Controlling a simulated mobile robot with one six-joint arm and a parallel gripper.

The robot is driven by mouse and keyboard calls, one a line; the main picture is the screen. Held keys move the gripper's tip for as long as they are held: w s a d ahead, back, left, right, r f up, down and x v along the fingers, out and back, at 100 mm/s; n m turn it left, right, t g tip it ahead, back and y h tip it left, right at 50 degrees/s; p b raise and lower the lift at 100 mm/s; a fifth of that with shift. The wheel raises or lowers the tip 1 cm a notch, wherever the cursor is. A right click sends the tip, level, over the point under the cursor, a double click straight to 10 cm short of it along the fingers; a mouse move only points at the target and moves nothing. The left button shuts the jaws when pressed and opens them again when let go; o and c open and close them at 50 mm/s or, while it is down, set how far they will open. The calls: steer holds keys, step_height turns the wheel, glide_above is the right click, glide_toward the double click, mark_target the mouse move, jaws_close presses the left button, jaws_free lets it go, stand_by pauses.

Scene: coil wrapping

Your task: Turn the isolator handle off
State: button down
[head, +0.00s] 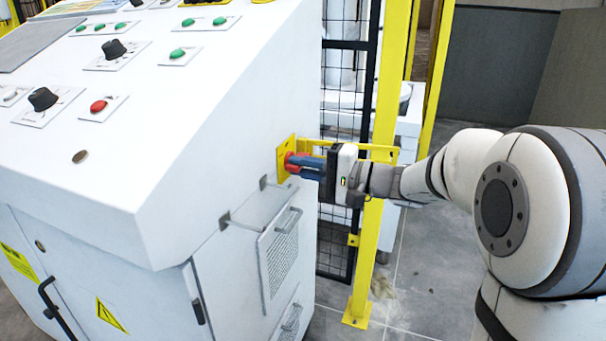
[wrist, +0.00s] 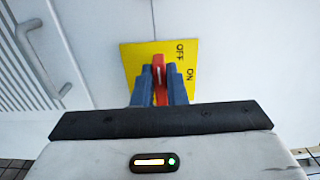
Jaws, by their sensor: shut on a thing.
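The isolator is a red handle on a yellow plate on the side of the white control cabinet. In the head view the plate (head: 284,160) shows edge-on, with the red handle (head: 290,161) partly hidden by my gripper (head: 304,165). In the wrist view the red handle (wrist: 159,73) stands between the two blue fingers of my gripper (wrist: 160,80), which is shut on it. The yellow plate (wrist: 133,58) carries the words OFF and ON. The handle's white mark lies close to upright in the wrist view, and OFF and ON are printed to its right.
The white cabinet (head: 200,130) has buttons and knobs on its sloped top. A vent grille (head: 279,255) and thin metal handles lie below the isolator. A yellow post (head: 385,130) and black mesh fence (head: 345,90) stand close behind my gripper.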

steer(key=shift+f, duration=0.15)
steer(key=c, duration=1.5)
jaws_free()
steer(key=shift+o, duration=0.2)
steer(key=shift+d, duration=0.15)
steer(key=p+v, duration=0.1)
steer(key=v, duration=0.6)
steer(key=shift+s+d+p, duration=0.15)
steer(key=shift+d+p, duration=0.1)
steer(key=shift+p, duration=0.05)
